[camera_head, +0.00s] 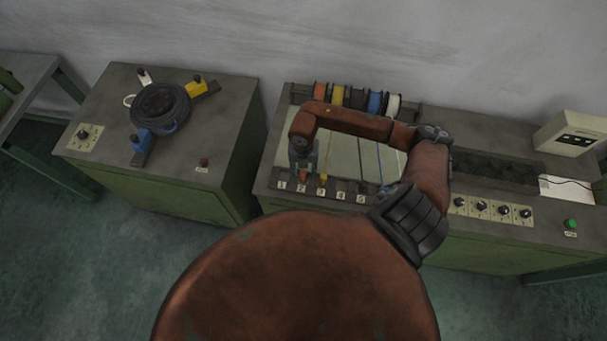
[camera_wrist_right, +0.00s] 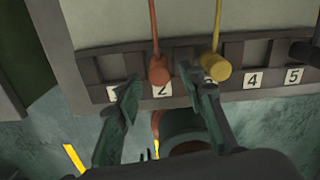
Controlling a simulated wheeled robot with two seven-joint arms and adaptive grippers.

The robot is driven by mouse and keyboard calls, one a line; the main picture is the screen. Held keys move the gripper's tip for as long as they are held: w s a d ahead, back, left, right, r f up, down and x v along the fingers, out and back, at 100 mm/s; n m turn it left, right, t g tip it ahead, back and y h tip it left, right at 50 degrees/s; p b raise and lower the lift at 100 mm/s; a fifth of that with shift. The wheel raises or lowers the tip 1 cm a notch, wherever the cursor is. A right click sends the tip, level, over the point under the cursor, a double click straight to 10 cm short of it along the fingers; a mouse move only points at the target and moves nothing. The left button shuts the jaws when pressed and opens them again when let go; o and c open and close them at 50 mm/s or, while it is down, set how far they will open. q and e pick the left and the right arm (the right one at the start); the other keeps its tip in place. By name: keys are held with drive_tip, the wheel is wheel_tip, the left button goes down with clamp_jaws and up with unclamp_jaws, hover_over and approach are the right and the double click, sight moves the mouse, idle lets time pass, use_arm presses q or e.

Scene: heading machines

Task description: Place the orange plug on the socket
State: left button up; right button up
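The orange plug (camera_wrist_right: 159,72) hangs on an orange cord by the number 2 label in the right wrist view. It also shows small below my gripper in the head view (camera_head: 305,177). My right gripper (camera_wrist_right: 160,78) is open, its two fingers apart on either side of the plug; I cannot tell whether either touches it. In the head view the right gripper (camera_head: 303,158) is over the left end of the numbered rack (camera_head: 328,189). Which part is the socket I cannot tell. My left gripper is not in view.
A yellow plug (camera_wrist_right: 215,68) is close to my right finger. Coloured spools (camera_head: 356,98) stand at the back of the machine. A separate bench at left carries a round black device (camera_head: 160,106) with yellow, blue and white parts. A gap separates the benches.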

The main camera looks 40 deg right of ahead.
sight(304, 173)
wheel_tip(304, 173, up, 9)
drive_tip(key=b, duration=0.1)
drive_tip(key=shift+f, duration=0.2)
idle(0.5)
